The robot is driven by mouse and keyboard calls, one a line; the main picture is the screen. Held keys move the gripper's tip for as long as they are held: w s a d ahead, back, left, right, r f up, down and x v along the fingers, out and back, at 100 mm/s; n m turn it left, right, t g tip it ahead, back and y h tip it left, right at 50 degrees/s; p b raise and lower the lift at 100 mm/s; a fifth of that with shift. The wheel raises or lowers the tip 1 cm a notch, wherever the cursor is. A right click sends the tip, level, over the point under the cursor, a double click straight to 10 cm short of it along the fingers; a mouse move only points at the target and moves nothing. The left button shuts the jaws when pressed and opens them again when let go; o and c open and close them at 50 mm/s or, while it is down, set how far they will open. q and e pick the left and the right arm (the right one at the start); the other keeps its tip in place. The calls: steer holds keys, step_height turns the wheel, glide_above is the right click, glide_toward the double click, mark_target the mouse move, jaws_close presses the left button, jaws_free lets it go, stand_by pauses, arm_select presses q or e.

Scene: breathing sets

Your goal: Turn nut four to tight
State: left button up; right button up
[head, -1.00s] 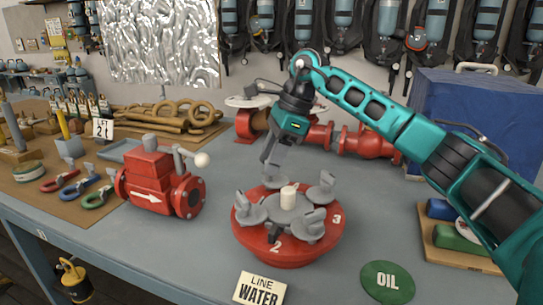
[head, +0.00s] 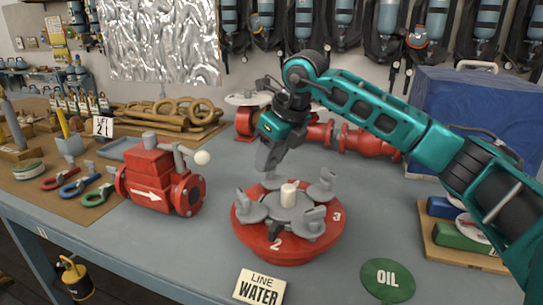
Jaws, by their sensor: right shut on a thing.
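A red round base (head: 293,248) stands on the bench with grey wing nuts around a cream centre post (head: 288,195). The numbers 2 and 3 show on its front and right side. Nuts show at the left (head: 251,206), front (head: 311,222) and right (head: 322,187). The back nut (head: 273,182), by order nut four, is partly hidden by my right gripper; its number is out of sight. My right gripper (head: 266,168) points down at the back nut, its fingers shut on its wing. How tight it is cannot be told. My left gripper is not in view.
A red valve (head: 152,182) with an arrow stands left of the base. A "LINE WATER" sign (head: 259,288) and a green "OIL" disc (head: 387,281) lie in front. Red pipework (head: 345,140) is behind, and a blue case (head: 470,110) is at the right.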

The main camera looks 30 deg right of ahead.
steer(key=shift+a+m+h, duration=0.1)
steer(key=shift+m+h, duration=0.6)
steer(key=shift+m, duration=1.1)
steer(key=o, duration=1.1)
steer(key=shift+c, duration=0.2)
steer(key=shift+r, duration=0.1)
steer(key=v, duration=1.2)
steer(key=shift+s+r, duration=0.25)
steer(key=shift+r, duration=0.1)
